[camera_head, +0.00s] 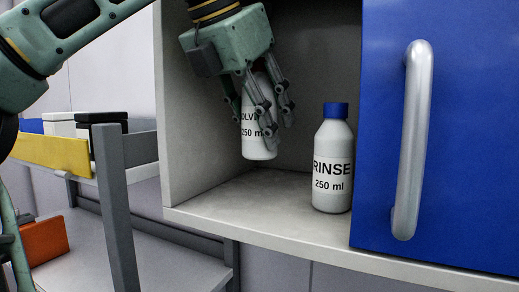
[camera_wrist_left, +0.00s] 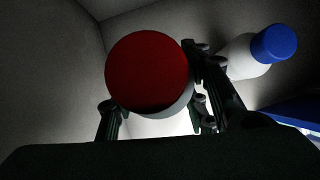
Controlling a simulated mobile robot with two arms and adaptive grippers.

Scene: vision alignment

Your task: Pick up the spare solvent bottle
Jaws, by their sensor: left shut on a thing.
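The solvent bottle (camera_head: 258,146) is white, with a label partly covered by the fingers; "OLV" and "250 ml" can be read. It is inside the open cabinet, upright or nearly so, with its base appearing raised above the shelf floor. My left gripper (camera_head: 264,108) reaches down from above and is shut on this bottle, fingers around its upper body. In the left wrist view the bottle's red cap (camera_wrist_left: 147,72) shows between the fingers. The cap is hidden in the head view. My right gripper is not in view.
A white RINSE bottle (camera_head: 332,172) with a blue cap stands on the shelf (camera_head: 260,205), close to the right. A blue door (camera_head: 470,130) with a metal handle (camera_head: 413,140) covers the cabinet's right part. A cart with a yellow bin (camera_head: 50,152) stands at left.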

